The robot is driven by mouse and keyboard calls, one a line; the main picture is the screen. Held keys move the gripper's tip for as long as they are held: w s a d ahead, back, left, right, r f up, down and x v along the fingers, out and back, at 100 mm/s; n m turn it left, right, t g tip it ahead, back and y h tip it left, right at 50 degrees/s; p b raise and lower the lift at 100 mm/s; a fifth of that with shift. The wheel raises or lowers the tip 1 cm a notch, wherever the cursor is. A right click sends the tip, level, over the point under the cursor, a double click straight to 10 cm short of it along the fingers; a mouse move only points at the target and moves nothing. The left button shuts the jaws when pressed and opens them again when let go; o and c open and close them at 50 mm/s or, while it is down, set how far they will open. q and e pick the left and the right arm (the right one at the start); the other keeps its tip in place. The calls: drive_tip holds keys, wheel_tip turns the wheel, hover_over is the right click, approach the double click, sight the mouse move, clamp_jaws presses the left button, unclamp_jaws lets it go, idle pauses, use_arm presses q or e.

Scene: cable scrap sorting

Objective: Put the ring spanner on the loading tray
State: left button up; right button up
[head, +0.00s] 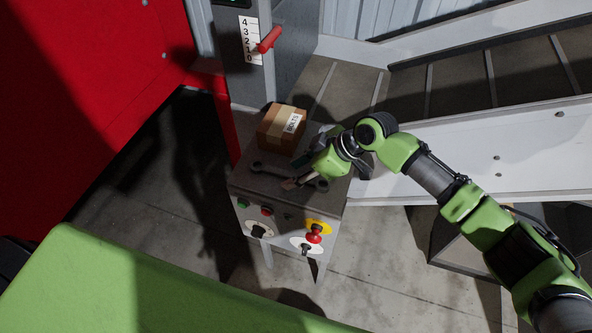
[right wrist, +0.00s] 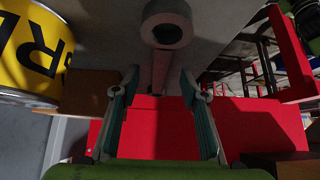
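The dark ring spanner (head: 272,171) lies on top of a grey control cabinet, in front of a cardboard box. My right gripper (head: 291,183) is low over the cabinet top at the spanner, and its wrist hides part of that area. In the right wrist view, the spanner's ring end (right wrist: 167,24) is near the top, and its shaft runs down between the fingers of my right gripper (right wrist: 157,88). The fingers stand apart with gaps beside the shaft. My left gripper is not in view. I cannot pick out a loading tray.
The cardboard box (head: 282,128) labelled BOLTS stands at the back of the cabinet top (head: 240,183). Buttons and a red knob (head: 314,234) are on its front. A conveyor (head: 450,85) with a pale side wall runs behind. A red wall (head: 90,90) is at left.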

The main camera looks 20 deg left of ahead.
idle(0.3)
drive_tip(key=shift+r+p, duration=0.3)
drive_tip(key=b+v, duration=0.3)
drive_tip(key=v, duration=0.9)
drive_tip(key=shift+f, duration=0.1)
